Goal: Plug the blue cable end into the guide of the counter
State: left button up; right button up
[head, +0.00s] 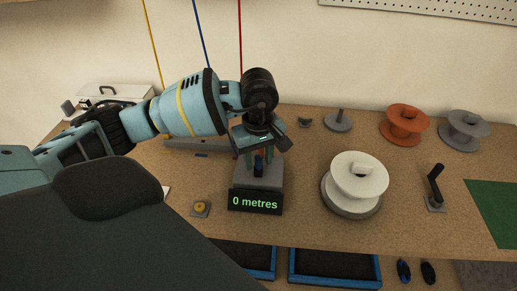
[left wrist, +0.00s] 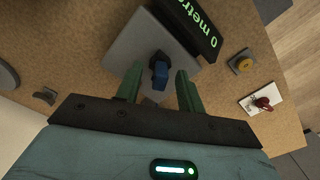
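The counter (head: 258,180) is a grey block with a dark display (head: 255,202) reading "0 metres"; its grey top (left wrist: 132,45) shows in the left wrist view. A dark guide (left wrist: 156,57) stands on it. The blue cable end (left wrist: 160,76) is at the guide; how deep it sits I cannot tell. It shows small in the head view (head: 258,166). My left gripper (left wrist: 159,72) points down over the counter, its green fingers apart on either side of the blue end, with visible gaps. In the head view, the left gripper (head: 260,154) partly hides the guide. My right gripper is out of view.
Yellow, blue (head: 199,35) and red cables hang on the wall. A white spool (head: 359,177) stands right of the counter, a crank (head: 435,187) farther right. Orange (head: 404,123) and grey spools stand behind. A yellow button (head: 200,208) is front left. Blue-edged trays (head: 335,282) lie below the front edge.

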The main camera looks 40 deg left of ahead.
aim_at(259, 157)
pick_arm(q)
notch_tip(259, 157, up, 8)
jog(key=shift+f, duration=0.1)
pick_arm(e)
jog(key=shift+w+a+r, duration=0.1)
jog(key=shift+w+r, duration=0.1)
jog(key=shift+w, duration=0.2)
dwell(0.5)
